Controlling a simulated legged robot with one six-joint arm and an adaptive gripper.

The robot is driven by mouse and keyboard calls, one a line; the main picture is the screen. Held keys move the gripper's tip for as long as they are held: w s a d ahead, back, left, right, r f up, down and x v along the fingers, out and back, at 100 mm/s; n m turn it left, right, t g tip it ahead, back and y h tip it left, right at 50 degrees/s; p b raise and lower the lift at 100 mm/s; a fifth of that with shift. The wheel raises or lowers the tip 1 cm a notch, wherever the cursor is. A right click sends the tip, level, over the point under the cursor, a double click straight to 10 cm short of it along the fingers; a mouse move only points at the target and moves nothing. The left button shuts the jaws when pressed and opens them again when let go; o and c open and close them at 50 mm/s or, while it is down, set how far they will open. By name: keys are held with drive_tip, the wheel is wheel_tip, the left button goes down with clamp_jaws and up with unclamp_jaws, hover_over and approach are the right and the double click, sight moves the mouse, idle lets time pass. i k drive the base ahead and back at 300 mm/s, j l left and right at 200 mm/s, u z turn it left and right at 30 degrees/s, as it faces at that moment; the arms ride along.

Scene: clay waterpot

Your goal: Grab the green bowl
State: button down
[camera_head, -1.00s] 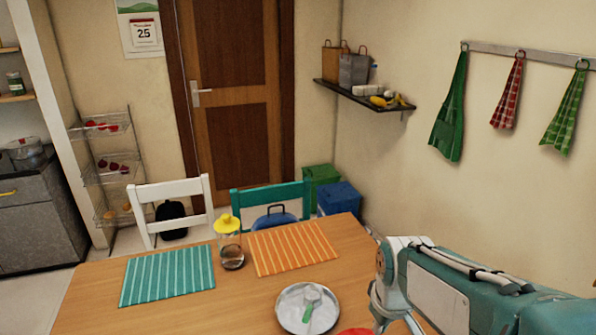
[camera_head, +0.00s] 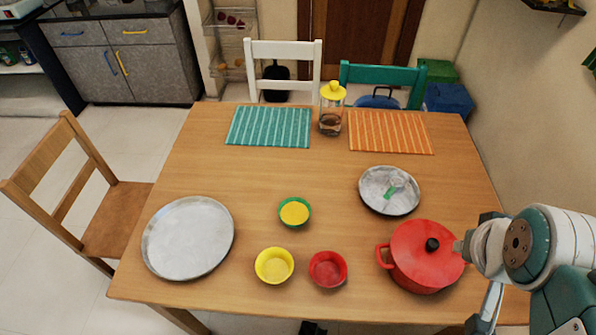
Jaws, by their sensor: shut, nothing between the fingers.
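The green bowl (camera_head: 297,227) stands near the middle of the wooden table. Its green rim and side show around a yellow inside; I cannot tell whether that is a lining, contents or another bowl. Part of my arm shows at the right edge, beside the red pot and well to the right of the green bowl. The end of my arm is not clearly visible, so I cannot place my gripper.
A yellow bowl (camera_head: 274,266) and a red bowl (camera_head: 328,269) stand in front of the green bowl. A round metal tray (camera_head: 188,238) lies left, a red lidded pot (camera_head: 415,277) right, a metal plate (camera_head: 376,204) behind it. A jar (camera_head: 331,112) stands between two placemats.

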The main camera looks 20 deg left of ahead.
sight(294, 212)
drive_tip(key=u, duration=1.2)
drive_tip(key=i+j+z, duration=0.15)
